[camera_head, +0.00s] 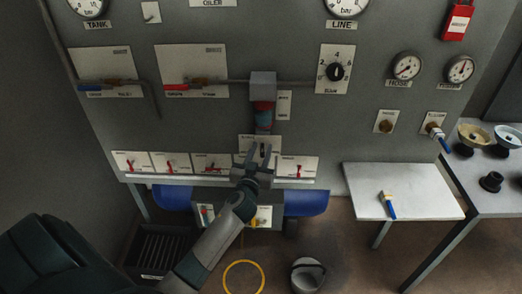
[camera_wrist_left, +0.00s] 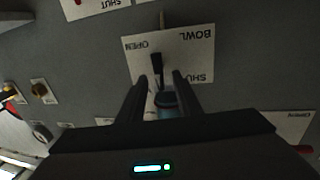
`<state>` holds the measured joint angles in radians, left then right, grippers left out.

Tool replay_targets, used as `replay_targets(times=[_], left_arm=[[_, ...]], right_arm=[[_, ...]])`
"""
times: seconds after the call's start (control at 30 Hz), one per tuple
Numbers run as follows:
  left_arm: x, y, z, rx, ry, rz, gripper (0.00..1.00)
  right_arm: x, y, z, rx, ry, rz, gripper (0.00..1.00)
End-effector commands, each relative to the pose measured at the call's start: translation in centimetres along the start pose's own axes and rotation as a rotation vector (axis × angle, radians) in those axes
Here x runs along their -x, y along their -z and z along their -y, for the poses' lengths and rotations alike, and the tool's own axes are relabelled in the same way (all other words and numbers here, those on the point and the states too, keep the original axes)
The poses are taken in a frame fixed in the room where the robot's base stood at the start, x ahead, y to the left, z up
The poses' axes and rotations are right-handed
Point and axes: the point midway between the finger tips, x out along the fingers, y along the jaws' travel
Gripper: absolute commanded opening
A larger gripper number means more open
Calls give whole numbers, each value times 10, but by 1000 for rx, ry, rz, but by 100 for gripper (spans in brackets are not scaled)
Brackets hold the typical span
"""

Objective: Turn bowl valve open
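The bowl valve's white plate (camera_head: 262,139) is on the grey panel below a red and blue filter bowl (camera_head: 263,115). In the left wrist view the plate (camera_wrist_left: 190,48) appears upside down, marked BOWL, OPEN and SHUT. Its short black lever (camera_wrist_left: 157,65) runs roughly up and down in that picture. My left gripper (camera_head: 259,150) is in front of the plate, fingers apart. In the left wrist view its fingertips (camera_wrist_left: 160,80) appear on either side of the lever's line; I see no grip on it. The depth gap is unclear. My right gripper is not in view.
A row of small plates with red levers (camera_head: 169,165) flanks the bowl plate above a narrow ledge. A blue tank (camera_head: 304,202) lies below. A bucket (camera_head: 307,275) is on the floor.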

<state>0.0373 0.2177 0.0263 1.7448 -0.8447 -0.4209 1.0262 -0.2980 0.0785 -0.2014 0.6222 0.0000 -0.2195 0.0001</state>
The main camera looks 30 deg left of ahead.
Motion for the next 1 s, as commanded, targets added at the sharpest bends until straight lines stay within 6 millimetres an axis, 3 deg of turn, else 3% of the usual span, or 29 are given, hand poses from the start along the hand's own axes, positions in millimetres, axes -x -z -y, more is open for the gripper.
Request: replay_targets(times=[0.17, 0.3, 0.67, 1.0], left_arm=[[0, 0, 0, 0, 0, 0, 32], [0, 0, 0, 0, 0, 0, 0], [0, 0, -1, -15, 0, 4, 0], [0, 3, -3, -150, 0, 31, 0]], right_arm=[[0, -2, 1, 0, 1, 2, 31], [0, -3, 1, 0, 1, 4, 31], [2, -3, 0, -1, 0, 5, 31], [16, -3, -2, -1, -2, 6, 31]])
